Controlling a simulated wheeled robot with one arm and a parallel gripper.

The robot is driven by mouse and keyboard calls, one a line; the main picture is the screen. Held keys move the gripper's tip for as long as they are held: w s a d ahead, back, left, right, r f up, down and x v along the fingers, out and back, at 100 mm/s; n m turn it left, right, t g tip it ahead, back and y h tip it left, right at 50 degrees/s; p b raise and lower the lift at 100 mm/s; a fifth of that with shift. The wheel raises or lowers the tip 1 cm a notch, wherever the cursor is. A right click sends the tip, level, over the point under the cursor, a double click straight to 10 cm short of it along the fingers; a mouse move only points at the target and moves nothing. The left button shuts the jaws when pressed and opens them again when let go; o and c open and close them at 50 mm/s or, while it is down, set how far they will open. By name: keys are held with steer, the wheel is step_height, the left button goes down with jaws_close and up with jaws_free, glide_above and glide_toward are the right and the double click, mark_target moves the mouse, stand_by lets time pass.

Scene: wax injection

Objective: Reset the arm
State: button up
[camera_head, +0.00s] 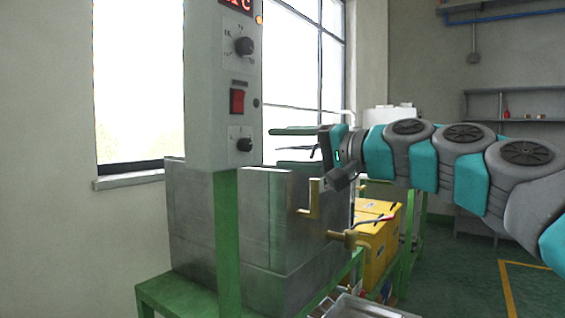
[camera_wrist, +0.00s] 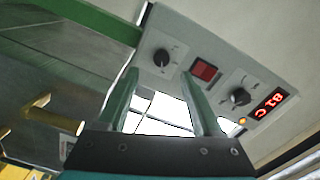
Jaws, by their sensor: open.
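My arm reaches in from the right in the head view, roughly level, with teal and grey links. My gripper (camera_head: 295,147) is at its left end, beside the upper part of the metal tank and right of the control box. Its two green fingers are spread apart with nothing between them. In the wrist view my gripper (camera_wrist: 163,103) also shows two separated green fingers, with window light between them.
The grey control box (camera_head: 205,85) has knobs, a red switch and a red display. The metal tank (camera_head: 225,245) stands on a green frame, with a brass tap (camera_head: 345,238). Yellow boxes (camera_head: 378,240) stand behind. A shelf (camera_head: 515,120) is at the far right.

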steer(key=s+a+f+n+g+h, duration=0.25)
steer(key=s+f, duration=0.45)
steer(key=f, duration=0.5)
steer(key=s+a+f+n+g+h, duration=0.1)
steer(key=s+a+f+g+h, duration=0.4)
steer(key=f, duration=0.8)
steer(key=s+d+f+g+h, duration=0.2)
steer(key=s+d+f+h, duration=0.1)
steer(key=s+d+f, duration=0.6)
steer(key=s+d+f+g+h, duration=0.3)
steer(key=s+d+f, duration=0.6)
steer(key=s+f, duration=0.5)
steer(key=shift+s+d+f, duration=0.25)
steer(key=shift+s+d, duration=0.05)
steer(key=shift+s, duration=0.25)
steer(key=shift+h, duration=0.25)
steer(key=shift+c, duration=0.3)
